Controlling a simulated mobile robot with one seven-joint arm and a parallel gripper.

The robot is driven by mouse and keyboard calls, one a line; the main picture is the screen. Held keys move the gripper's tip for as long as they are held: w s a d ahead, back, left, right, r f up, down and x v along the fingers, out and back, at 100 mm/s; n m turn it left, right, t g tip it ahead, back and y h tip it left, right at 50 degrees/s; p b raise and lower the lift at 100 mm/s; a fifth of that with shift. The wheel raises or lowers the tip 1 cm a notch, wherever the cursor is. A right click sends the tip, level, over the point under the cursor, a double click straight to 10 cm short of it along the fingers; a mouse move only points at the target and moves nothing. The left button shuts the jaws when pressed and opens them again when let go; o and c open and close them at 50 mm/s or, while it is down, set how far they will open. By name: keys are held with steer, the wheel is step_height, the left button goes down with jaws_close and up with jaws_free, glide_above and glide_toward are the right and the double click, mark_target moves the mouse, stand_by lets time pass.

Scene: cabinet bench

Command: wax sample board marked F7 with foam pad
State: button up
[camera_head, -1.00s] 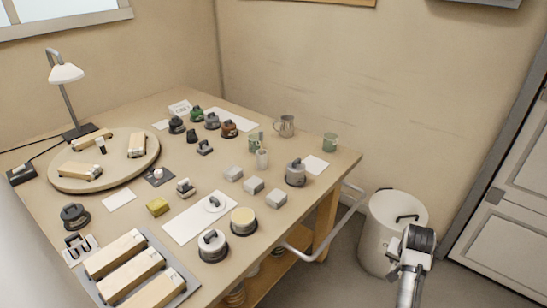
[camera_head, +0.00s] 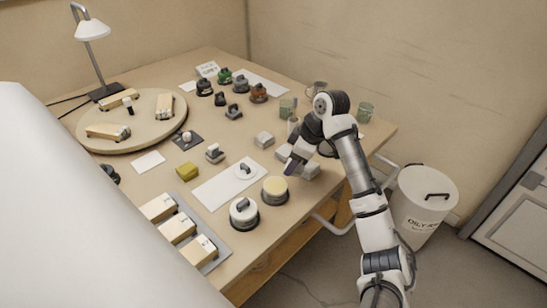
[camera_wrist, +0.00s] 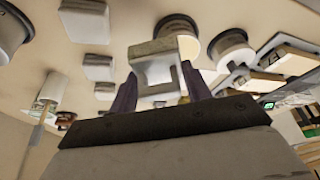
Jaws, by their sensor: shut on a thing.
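My gripper (camera_head: 291,167) is over the right part of the bench, near the grey blocks. In the wrist view my gripper (camera_wrist: 159,82) is shut on a pale grey bracket-like block (camera_wrist: 156,64); I cannot tell whether it is the foam pad. Wooden boards (camera_head: 177,229) lie side by side on a grey tray (camera_head: 222,243), partly hidden at lower left. More boards (camera_head: 108,131) rest on a round turntable (camera_head: 143,144). Their markings are too small to read, so F7 cannot be picked out. A pale yellow open tin (camera_head: 275,191) stands beside a white handled tin (camera_head: 244,214).
Grey blocks (camera_head: 264,140) sit in a row beside my gripper. A white sheet (camera_head: 212,191) bears a round handled piece (camera_head: 246,170). A yellow block (camera_head: 187,171), dark handled pots (camera_head: 240,83) and a lamp (camera_head: 92,30) stand around. A white bin (camera_head: 422,200) is right of the bench.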

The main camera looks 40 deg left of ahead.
mark_target(268, 185)
steer(key=s+a+r+n+g, duration=0.1)
steer(key=s+a+r+n, duration=0.15)
steer(key=s+n, duration=0.2)
steer(key=shift+m+h, duration=0.3)
steer(key=shift+m, duration=0.05)
steer(key=b+x, duration=0.4)
steer(key=d+b+x, duration=0.1)
steer(key=b, duration=0.1)
steer(key=shift+w+a+f, duration=0.2)
steer(key=shift+w+f, duration=0.1)
steer(key=shift+f, duration=0.3)
steer(key=shift+f, duration=0.6)
stand_by(1.8)
step_height(268, 185, up, 7)
steer(key=p, duration=0.6)
steer(key=shift+p, duration=0.4)
steer(key=shift+s, duration=0.1)
stand_by(0.5)
